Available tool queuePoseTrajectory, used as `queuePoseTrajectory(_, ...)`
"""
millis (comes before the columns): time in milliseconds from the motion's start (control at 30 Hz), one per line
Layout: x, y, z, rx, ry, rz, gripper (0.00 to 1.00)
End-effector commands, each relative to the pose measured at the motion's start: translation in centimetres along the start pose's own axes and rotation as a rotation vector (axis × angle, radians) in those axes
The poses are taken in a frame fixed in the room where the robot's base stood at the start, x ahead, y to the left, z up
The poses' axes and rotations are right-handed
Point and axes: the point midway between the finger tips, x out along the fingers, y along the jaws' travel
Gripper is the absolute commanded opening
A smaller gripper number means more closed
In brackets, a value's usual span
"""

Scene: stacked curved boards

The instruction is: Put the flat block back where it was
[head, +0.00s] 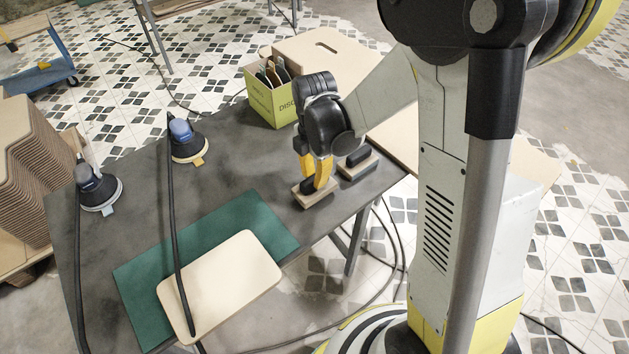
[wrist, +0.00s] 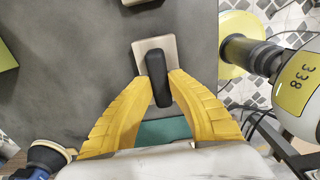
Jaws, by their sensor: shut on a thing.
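A flat block (head: 317,196) with a pale wooden base and a black grip is at the front right edge of the dark table. My gripper (head: 317,178) is over it, with its yellow fingers closed on the black grip. In the wrist view, the fingertips (wrist: 160,98) press on both sides of the grip, and the block's base (wrist: 142,53) shows around it. The base looks level and close to the tabletop; I cannot tell whether it touches. A second, similar block (head: 357,164) stands just behind and to the right.
The dark table (head: 235,160) holds a green mat (head: 130,288) with a cream board (head: 222,280) on it. Two sanders (head: 186,140) (head: 98,188) with hoses stand at left. A green box (head: 268,97) of sheets is at the back. Stacked curved boards (head: 40,150) stand left.

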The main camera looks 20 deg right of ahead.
Motion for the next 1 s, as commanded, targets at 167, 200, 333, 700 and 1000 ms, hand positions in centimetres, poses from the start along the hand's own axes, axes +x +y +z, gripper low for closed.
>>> queuePoseTrajectory(167, 1.0, 0.0, 0.0, 0.0, 0.0, 0.0, 0.0)
queuePoseTrajectory(200, 1.0, 0.0, 0.0, 0.0, 0.0, 0.0, 0.0)
queuePoseTrajectory(333, 1.1, 0.0, 0.0, 0.0, 0.0, 0.0, 0.0)
queuePoseTrajectory(700, 1.3, 0.0, 0.0, 0.0, 0.0, 0.0, 0.39)
queuePoseTrajectory(1000, -1.2, -0.1, 0.0, 0.0, 0.0, 0.0, 0.39)
